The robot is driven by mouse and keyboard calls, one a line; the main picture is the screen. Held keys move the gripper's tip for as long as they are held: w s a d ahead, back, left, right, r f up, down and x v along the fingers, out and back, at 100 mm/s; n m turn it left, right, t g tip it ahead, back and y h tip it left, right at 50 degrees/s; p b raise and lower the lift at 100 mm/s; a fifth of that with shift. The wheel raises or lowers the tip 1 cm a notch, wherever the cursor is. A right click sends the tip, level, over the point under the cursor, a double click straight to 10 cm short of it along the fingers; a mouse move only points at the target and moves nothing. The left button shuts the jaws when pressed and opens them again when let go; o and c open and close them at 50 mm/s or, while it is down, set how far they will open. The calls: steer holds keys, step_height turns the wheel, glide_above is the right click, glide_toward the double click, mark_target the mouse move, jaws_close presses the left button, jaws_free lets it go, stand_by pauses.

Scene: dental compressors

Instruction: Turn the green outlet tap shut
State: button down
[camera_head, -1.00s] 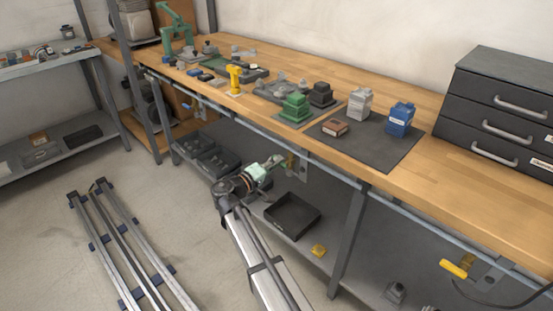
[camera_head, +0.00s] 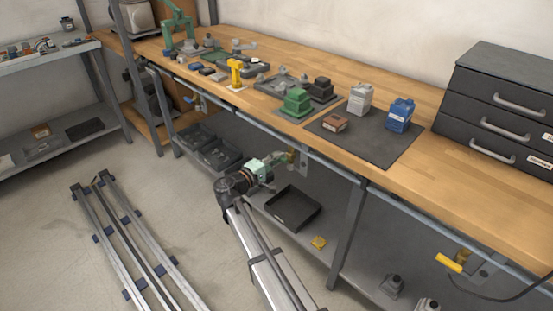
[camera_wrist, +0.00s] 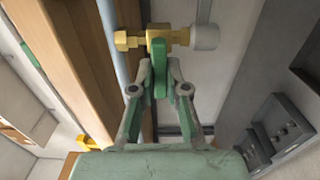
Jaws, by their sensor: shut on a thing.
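The green tap handle (camera_wrist: 160,72) shows in the wrist view between the two fingertips of my gripper (camera_wrist: 160,80), which is shut on it. The handle sits in front of a brass valve body (camera_wrist: 132,40) and appears crosswise to it. A pale round end piece (camera_wrist: 205,37) is on the body's right. In the head view my gripper (camera_head: 275,164) is under the bench's front edge, at the brass fitting (camera_head: 291,157). The handle is largely hidden there by the fingers.
A yellow-handled tap (camera_head: 449,262) is further right under the bench and a blue-handled one (camera_head: 188,99) further left. A black tray (camera_head: 293,208) and a yellow block (camera_head: 319,242) lie on the lower shelf. The bench leg (camera_head: 348,232) stands right of my arm.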

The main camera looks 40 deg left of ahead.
steer(key=c, duration=1.2)
jaws_free()
steer(key=shift+o, duration=0.2)
steer(key=s, duration=1.2)
steer(key=shift+a, duration=0.45)
